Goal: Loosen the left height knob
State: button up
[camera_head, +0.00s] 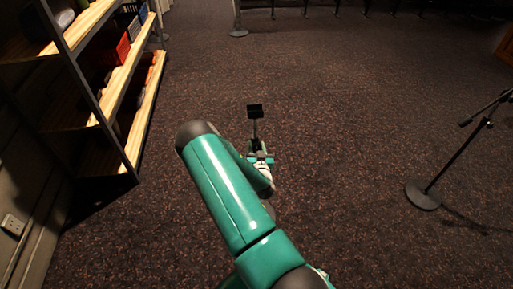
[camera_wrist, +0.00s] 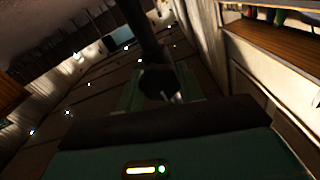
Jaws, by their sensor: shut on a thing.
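My gripper (camera_head: 260,158) is beyond my teal arm in the head view, at the lower part of a thin dark post with a flat black top (camera_head: 255,110). The post's lower end is hidden behind my gripper and arm. In the wrist view, a thick black post (camera_wrist: 143,28) slants down to a dark rounded knob or collar (camera_wrist: 158,80) with a small shiny metal part beside it. My gripper is shut on this dark part, which I take as the left height knob; its exact contact is too dark to see.
A shelf rack (camera_head: 122,85) with wooden boards and a red crate (camera_head: 115,50) stands at the left. A microphone stand with a round base (camera_head: 423,195) is at the right. Another round base (camera_head: 239,32) stands far back. The carpet between them is clear.

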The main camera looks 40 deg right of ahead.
jog(key=n, duration=0.4)
jog(key=o, duration=1)
jog(key=v, duration=1.4)
